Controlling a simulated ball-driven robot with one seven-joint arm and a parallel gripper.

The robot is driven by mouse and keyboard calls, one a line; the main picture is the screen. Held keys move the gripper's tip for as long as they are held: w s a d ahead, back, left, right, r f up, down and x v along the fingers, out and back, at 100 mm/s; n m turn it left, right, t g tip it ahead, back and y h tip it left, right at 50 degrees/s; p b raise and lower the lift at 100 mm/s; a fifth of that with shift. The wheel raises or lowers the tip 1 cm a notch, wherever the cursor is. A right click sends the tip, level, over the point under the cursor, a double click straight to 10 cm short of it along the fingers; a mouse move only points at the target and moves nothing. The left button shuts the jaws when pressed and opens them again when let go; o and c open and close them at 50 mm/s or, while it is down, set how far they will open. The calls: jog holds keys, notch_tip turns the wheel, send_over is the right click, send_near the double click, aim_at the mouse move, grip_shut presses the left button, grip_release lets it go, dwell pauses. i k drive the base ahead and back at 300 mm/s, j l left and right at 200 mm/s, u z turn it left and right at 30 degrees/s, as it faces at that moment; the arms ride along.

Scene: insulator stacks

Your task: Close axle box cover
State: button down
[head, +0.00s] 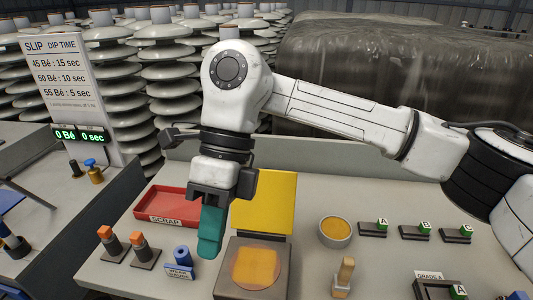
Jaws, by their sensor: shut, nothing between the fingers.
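A grey box (246,286) with an orange-yellow patch and round outline on its top stands at the front middle of the bench. A yellow square panel (275,203) stands upright at the box's back edge; it looks like the box's cover, standing open. My gripper (209,248) points down with its teal fingers shut and empty. In the picture it is just left of the yellow panel and up-left of the box top. Whether the fingers touch the box or panel I cannot tell.
A red SCRAP tray (167,205) lies behind left. Two orange-topped pegs (140,245) and a blue cylinder (181,259) stand left. A bowl (334,232), a wooden-handled tool (344,277) and lettered blocks (416,232) lie right. Insulator stacks (183,75) rise behind.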

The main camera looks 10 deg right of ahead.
aim_at(271, 210)
jog(key=i+l, duration=0.2)
jog(key=i, duration=0.2)
jog(key=i+l, duration=0.2)
jog(key=i, duration=0.15)
jog(key=i+l, duration=0.25)
jog(key=i, duration=0.15)
